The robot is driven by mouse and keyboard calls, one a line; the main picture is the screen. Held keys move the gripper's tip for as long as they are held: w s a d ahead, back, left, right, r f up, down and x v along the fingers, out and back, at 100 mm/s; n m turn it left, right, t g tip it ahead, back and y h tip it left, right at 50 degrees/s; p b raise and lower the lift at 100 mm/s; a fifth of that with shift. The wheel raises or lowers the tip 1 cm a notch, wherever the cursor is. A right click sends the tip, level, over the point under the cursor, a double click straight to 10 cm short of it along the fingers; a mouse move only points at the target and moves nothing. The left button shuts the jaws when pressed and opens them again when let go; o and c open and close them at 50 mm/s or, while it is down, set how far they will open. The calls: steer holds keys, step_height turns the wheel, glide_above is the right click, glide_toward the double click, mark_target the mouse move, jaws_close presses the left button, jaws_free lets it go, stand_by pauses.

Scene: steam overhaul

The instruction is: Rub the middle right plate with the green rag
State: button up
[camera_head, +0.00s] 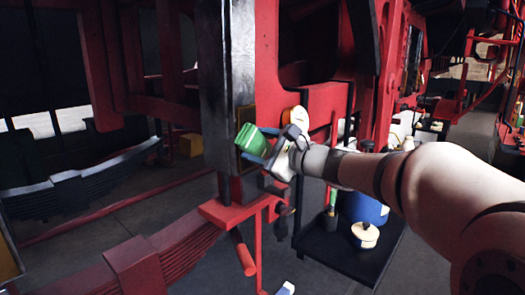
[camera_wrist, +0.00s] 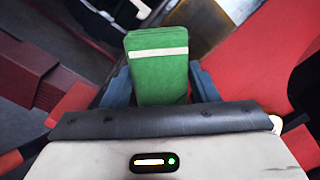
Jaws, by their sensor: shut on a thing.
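My gripper (camera_head: 269,152) is shut on the green rag (camera_head: 251,140), a folded block with a pale stripe. In the wrist view the rag (camera_wrist: 158,83) sits between the two blue-grey fingers of the gripper (camera_wrist: 160,90). In the head view a small brass-edged plate (camera_head: 242,118) is on the dark post face, partly hidden behind the rag. The rag is in front of this plate or against it; I cannot tell whether they touch. I cannot tell which of the task's plates it is.
Red frame members (camera_head: 267,60) surround the dark post (camera_head: 213,85). A red ledge (camera_head: 228,212) juts out below the gripper. A black tray (camera_head: 335,250) with a blue container (camera_head: 362,208) and a cream pot (camera_head: 364,235) stands below my arm. Leaf springs (camera_head: 80,180) lie at left.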

mark_target(249, 170)
steer(key=shift+r+p, duration=2.05)
steer(key=shift+r, duration=2.25)
steer(key=shift+f, duration=0.1)
steer(key=shift+f+b, duration=0.1)
steer(key=shift+b, duration=0.35)
step_height(249, 170, down, 16)
steer(key=b, duration=1.7)
steer(key=shift+r, duration=0.2)
steer(key=shift+r, duration=0.1)
steer(key=shift+b+v, duration=0.6)
steer(key=shift+v, duration=2.4)
